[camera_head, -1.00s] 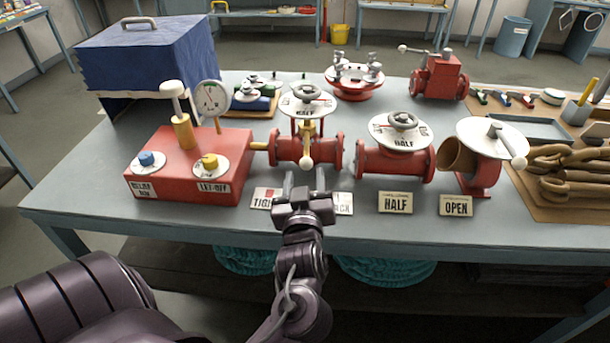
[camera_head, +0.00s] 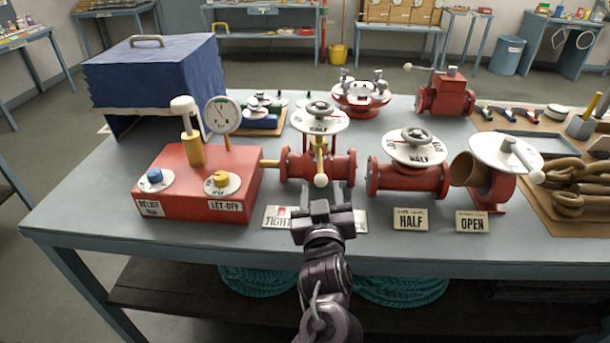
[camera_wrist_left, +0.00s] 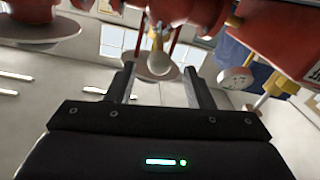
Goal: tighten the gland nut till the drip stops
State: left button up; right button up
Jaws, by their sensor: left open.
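A red valve (camera_head: 335,167) stands on the bench with a white HALF dial and grey handwheel (camera_head: 319,110) above it. A brass fitting (camera_head: 319,148) at its middle, seemingly the gland nut, has a lever ending in a white ball (camera_head: 320,181). In the left wrist view the white ball (camera_wrist_left: 159,63) hangs from its yellow stem, beyond and between my fingers. My left gripper (camera_head: 325,196) is open, in front of and below the ball, with nothing visible between its fingers. A TIGHT card (camera_head: 277,217) is partly hidden behind it. I can make out no drip. My right gripper is out of view.
A red pump box (camera_head: 195,180) with a gauge (camera_head: 222,115) stands left of the valve. Two more red valves stand to the right, behind HALF (camera_head: 410,220) and OPEN (camera_head: 472,222) cards. The bench's front edge (camera_head: 200,250) runs below my gripper.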

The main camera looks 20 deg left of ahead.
aim_at(322, 185)
pick_arm(q)
jog(key=p+x, duration=0.1)
jog(key=x, duration=0.5)
jog(key=shift+d, duration=0.1)
grip_shut()
